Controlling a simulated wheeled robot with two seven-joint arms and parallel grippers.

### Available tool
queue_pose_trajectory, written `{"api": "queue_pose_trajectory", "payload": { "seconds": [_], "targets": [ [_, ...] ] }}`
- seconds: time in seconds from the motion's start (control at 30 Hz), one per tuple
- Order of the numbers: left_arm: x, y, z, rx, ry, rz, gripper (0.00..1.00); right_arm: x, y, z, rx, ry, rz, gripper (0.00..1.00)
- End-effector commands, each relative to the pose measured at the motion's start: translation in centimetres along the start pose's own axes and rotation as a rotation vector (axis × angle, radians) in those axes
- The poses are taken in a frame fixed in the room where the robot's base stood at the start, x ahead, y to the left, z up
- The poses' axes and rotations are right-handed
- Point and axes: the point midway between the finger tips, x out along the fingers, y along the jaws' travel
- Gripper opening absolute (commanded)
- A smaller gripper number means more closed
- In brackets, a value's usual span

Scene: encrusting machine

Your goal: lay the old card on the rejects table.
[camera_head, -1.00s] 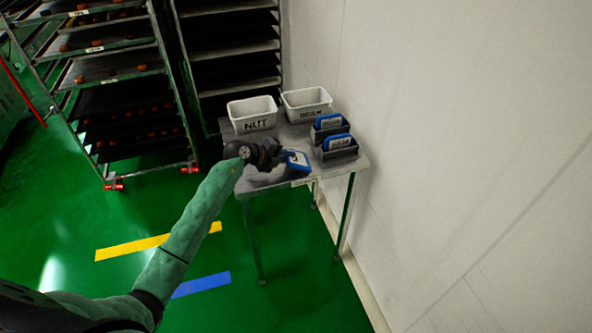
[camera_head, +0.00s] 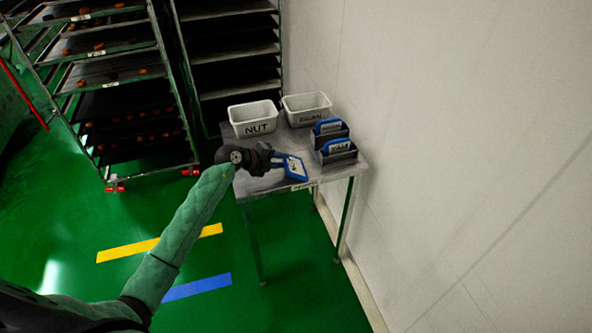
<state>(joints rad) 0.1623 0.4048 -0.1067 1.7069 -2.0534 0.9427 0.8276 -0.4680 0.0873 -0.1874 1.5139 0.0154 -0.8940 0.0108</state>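A card with a blue frame and a pale face (camera_head: 296,169) is at the front edge of the small metal table (camera_head: 327,173). It looks nearly flat on or just over the top; a small gap cannot be told. My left gripper (camera_head: 279,161) reaches in from the left, low over the table top, with its tip at the card's left edge. The fingers are too small and dark to tell whether they still grip the card. My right gripper is not in view.
On the table, a white bin marked NUT (camera_head: 254,120) and a second white bin (camera_head: 306,109) stand at the back. Two dark holders with blue-framed cards (camera_head: 338,150) stand at the right. Tray racks (camera_head: 120,100) are behind left; a white wall (camera_head: 450,150) is close right.

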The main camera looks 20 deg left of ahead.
Motion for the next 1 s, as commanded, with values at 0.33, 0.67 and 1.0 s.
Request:
{"api": "queue_pose_trajectory", "payload": {
  "seconds": [0.33,0.67,1.0],
  "targets": [
    [-3.6,-0.1,0.0,0.001,0.000,0.003,0.27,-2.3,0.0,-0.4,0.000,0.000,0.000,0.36],
    [-4.8,0.0,0.0,0.001,0.001,0.000,0.27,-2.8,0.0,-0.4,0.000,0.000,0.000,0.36],
    [-5.5,-0.8,0.0,0.001,0.000,0.001,0.27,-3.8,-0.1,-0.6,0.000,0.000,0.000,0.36]
  ]
}}
